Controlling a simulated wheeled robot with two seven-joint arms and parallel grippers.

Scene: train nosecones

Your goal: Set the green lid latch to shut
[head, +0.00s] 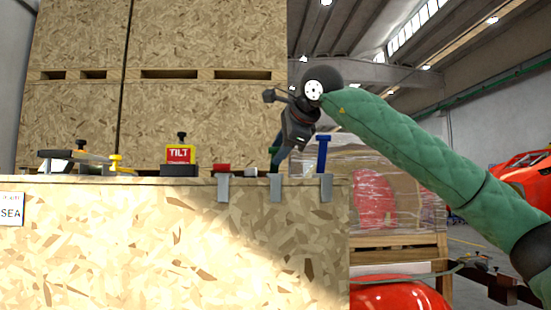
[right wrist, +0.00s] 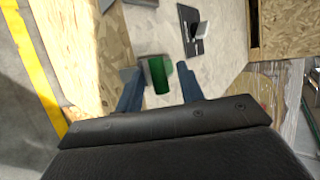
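The green latch (right wrist: 158,74) shows in the right wrist view as a green block between the two fingers of my right gripper (right wrist: 160,90). The fingers are apart, one on each side of it, with a gap on the right; contact on the left is unclear. In the head view my right gripper (head: 277,155) points down at the crate's top edge, over the middle grey bracket (head: 276,188), and mostly hides the green latch. Whether the latch is upright or tilted is hard to tell. My left gripper is not in view.
A blue latch (head: 322,153) stands upright just right of my gripper. A red latch (head: 222,167) lies low to the left. A yellow TILT box (head: 180,155) and a yellow-handled clamp (head: 116,162) sit farther left on the crate (head: 120,240). Tall wooden crates (head: 200,110) stand behind.

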